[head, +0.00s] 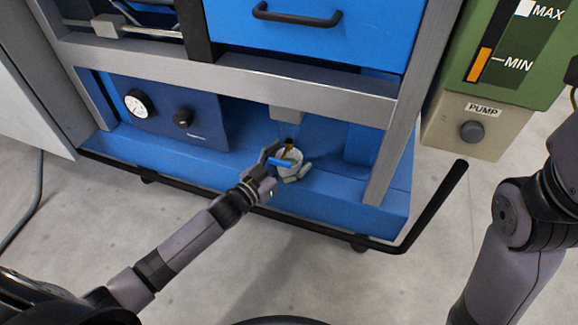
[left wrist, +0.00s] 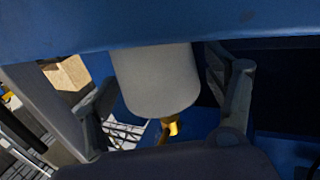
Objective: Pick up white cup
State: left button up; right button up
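The white cup (head: 291,156) stands on the blue lower shelf of the cart, below a brass-coloured nozzle (head: 289,143). In the left wrist view the cup (left wrist: 157,80) fills the space between my fingers, with the nozzle (left wrist: 173,126) beyond it. My left gripper (head: 285,163) reaches in from the front with one finger on each side of the cup. In the left wrist view my left gripper (left wrist: 165,88) is open, with narrow gaps showing beside the cup. The gripper hides part of the cup in the head view. My right gripper is out of view.
The blue shelf (head: 330,192) has a black bumper rail (head: 230,196) along its front. A gauge panel (head: 165,110) stands to the left, and a metal beam (head: 230,82) crosses above. A beige pump box (head: 474,128) is at the right.

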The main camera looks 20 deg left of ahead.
pick_arm(q)
jog(key=c, duration=1.2)
jog(key=shift+r, duration=0.1)
jog(key=shift+c, duration=0.2)
